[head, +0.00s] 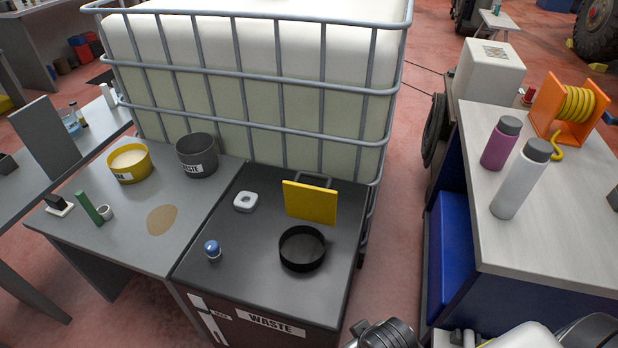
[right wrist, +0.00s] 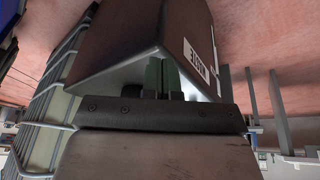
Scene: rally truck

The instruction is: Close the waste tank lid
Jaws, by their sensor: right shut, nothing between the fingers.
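The waste tank (head: 225,240) is a dark box with a WASTE label on its front. Its yellow lid (head: 310,202) stands upright, open, behind the round black opening (head: 302,249) on the tank's top. In the right wrist view the tank (right wrist: 135,35) appears upside down, with its label at the right. My right gripper (right wrist: 163,75) is shut and empty in that view, seen against the tank; I cannot tell its distance from it. Part of my right arm shows at the bottom edge of the head view. My left gripper is not in view.
A blue-capped jar (head: 212,250) and a white ring-shaped piece (head: 246,202) stand on the tank top. A caged white container (head: 250,95) stands behind. A grey bench (head: 130,235) adjoins at left; a bench (head: 545,235) with bottles stands at right.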

